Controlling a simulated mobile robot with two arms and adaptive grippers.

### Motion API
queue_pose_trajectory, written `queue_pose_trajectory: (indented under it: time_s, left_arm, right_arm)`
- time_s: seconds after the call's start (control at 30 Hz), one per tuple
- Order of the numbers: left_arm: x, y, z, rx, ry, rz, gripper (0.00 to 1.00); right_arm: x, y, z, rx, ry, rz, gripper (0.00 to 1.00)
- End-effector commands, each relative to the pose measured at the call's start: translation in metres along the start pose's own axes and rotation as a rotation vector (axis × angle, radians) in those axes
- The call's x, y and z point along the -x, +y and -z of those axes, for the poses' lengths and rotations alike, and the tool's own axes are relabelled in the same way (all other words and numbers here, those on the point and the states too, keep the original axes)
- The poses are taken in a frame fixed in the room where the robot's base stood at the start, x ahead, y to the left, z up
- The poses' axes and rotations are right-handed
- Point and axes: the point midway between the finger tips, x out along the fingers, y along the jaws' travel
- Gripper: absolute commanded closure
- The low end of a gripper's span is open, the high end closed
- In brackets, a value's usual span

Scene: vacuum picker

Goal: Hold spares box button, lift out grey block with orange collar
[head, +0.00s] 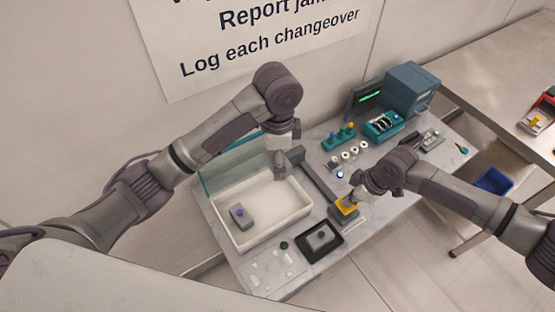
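My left gripper (279,168) points down over the back of a white bin (303,208); its fingers are too small to read. A grey block with a purple top (240,215) lies in the bin's front left. A grey block (322,238) with a dark top sits in a black tray (306,249) in front of the bin. My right gripper (352,199) is at a yellow-orange part (345,210) at the end of a dark grey bar; I cannot tell whether it grips it. I cannot clearly pick out an orange collar or the spares box button.
Behind are a teal box (410,88), a screen with a green bar (369,97), a teal open case (384,125) and a teal rack with coloured knobs (339,138). Several white rings stand mid-table. Small pale pieces lie at the front left. A blue bin (494,181) is at right.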

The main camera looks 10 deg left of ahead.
Motion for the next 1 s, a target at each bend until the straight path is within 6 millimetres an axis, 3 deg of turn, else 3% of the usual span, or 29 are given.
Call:
queue_pose_trajectory:
  time_s: [0.27, 1.0]
  left_arm:
    - [-0.001, 0.011, -0.002, -0.003, 0.0, 0.001, 0.55]
    - [-0.001, 0.12, -0.013, -0.002, 0.0, 0.0, 0.55]
  right_arm:
    - [-0.002, -0.001, -0.002, -0.001, -0.004, 0.003, 1.0]
    - [-0.002, -0.001, -0.002, -0.001, -0.004, 0.003, 1.0]
